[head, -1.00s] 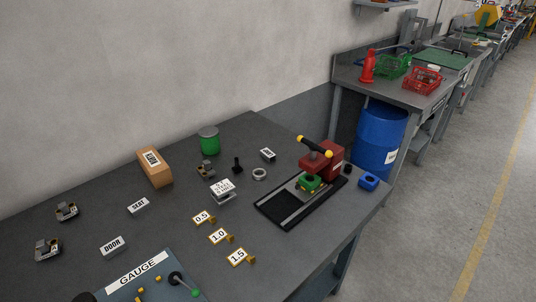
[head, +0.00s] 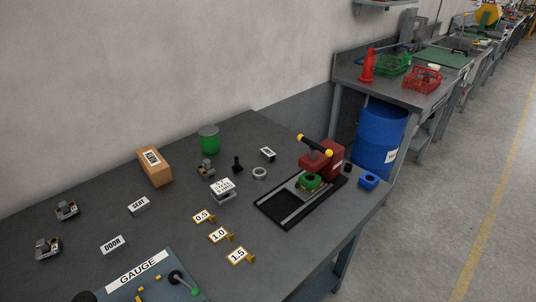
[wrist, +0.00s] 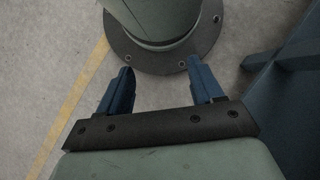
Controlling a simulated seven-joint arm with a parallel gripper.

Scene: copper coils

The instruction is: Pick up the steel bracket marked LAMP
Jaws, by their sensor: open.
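Several small grey steel brackets with dark and brassy parts lie on the dark bench in the head view. One bracket (head: 67,210) is at the far left, a second bracket (head: 47,248) is nearer the front left, and a third bracket (head: 206,169) is by the green can. Their markings are too small to read, so I cannot tell which one says LAMP. My gripper (wrist: 159,66) shows only in the wrist view. Its two blue fingers are wide apart with nothing between them, above the concrete floor and away from the brackets.
On the bench (head: 290,255) stand a cardboard box (head: 155,168), a green can (head: 209,139), a red press (head: 322,162), a GAUGE board (head: 137,268), a SEAT sign (head: 138,205), a DOOR sign (head: 113,245) and yellow-edged number tags (head: 218,236). Bare bench lies between the signs and tags.

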